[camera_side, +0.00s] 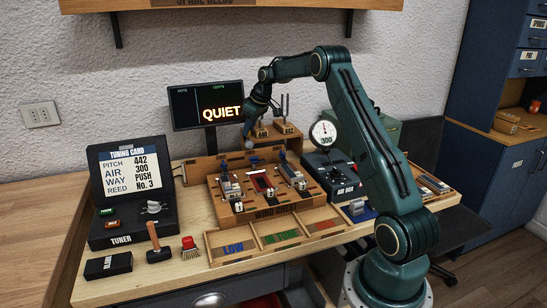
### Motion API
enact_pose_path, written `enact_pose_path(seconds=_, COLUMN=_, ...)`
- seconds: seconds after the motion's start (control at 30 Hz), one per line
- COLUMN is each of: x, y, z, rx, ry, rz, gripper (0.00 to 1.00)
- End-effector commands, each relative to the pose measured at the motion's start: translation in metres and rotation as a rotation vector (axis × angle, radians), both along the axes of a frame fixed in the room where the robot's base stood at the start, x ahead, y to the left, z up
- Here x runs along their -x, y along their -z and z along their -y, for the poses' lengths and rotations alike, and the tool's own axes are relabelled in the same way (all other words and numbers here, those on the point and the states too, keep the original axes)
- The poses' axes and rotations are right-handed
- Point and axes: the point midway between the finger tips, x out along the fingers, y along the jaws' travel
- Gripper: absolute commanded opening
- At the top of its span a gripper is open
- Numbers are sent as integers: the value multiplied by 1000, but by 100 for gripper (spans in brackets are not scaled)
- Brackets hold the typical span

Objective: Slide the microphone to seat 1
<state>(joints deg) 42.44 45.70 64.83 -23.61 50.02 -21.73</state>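My gripper (249,143) points down above the back left part of a wooden reed tray (278,212). It is small and dark here, so I cannot tell whether its fingers are open or hold anything. The tray has three lanes side by side, each with metal and coloured parts and a small white tag at the front. The tag numbers are too small to read, so I cannot tell which is seat 1. Small blue pieces, one of them a right-hand blue piece (283,157), stand at the back of the lanes. I cannot tell which thing is the microphone.
A screen (206,106) reading QUIET stands behind the tray, beside tuning forks (283,126). A dial gauge (323,133) tops the air box (332,174) on the right. A tuner case (133,192), mallet (159,245) and brush (190,249) lie left. A sorting bin (212,243) sits in front.

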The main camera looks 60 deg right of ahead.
Motion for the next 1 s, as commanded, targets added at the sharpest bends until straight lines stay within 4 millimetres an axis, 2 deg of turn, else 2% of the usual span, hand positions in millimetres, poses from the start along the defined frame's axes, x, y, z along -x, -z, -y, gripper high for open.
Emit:
enact_pose_path(seconds=0.23, x=0, y=0, z=-1, rx=-1, ry=0, rz=-1, gripper=0)
enact_pose_path(seconds=0.37, x=-8, y=0, z=-8, rx=-1, ry=-2, rz=-1, gripper=0)
enact_pose_path(seconds=0.8, x=-69, y=0, z=-68, rx=-1, ry=-4, rz=1, gripper=0)
enact_pose_path(seconds=1.0, x=-75, y=0, z=-75, rx=-1, ry=1, rz=2, gripper=0)
